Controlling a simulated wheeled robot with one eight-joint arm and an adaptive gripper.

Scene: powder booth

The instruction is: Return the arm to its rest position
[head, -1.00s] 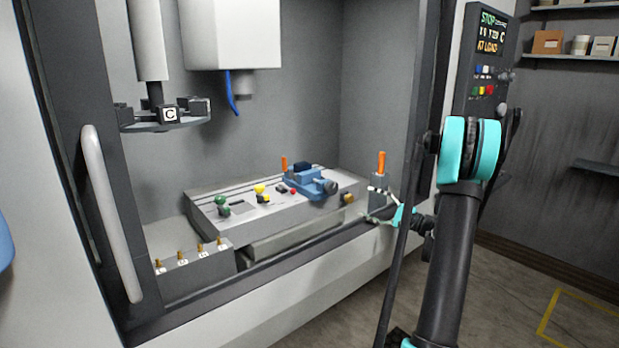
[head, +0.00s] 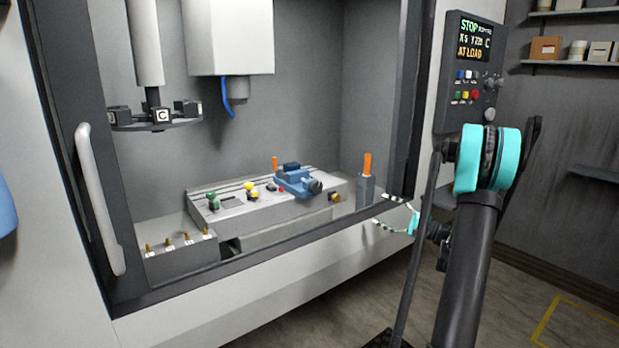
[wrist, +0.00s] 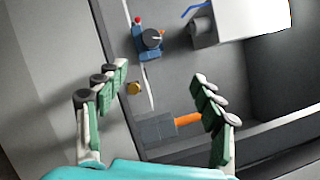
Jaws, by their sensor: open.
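My gripper (head: 393,213) is at the right edge of the machine opening in the head view, in front of the sill. In the wrist view my gripper (wrist: 160,98) has its two fingers spread wide, with nothing held between them. My arm rises at the right of the head view, bent at a teal joint. An orange-handled tool stands upright in a grey holder (head: 366,190) inside the opening, behind my gripper; the orange handle (wrist: 187,118) also shows between the fingers in the wrist view, apart from them.
A blue vise (head: 297,180) sits on the slotted machine table (head: 225,215), with green and yellow knobs to its left. A tool carousel (head: 155,122) hangs at upper left. The door handle (head: 100,200) is at left. A control panel (head: 470,75) is beside my arm. Floor lies clear at lower right.

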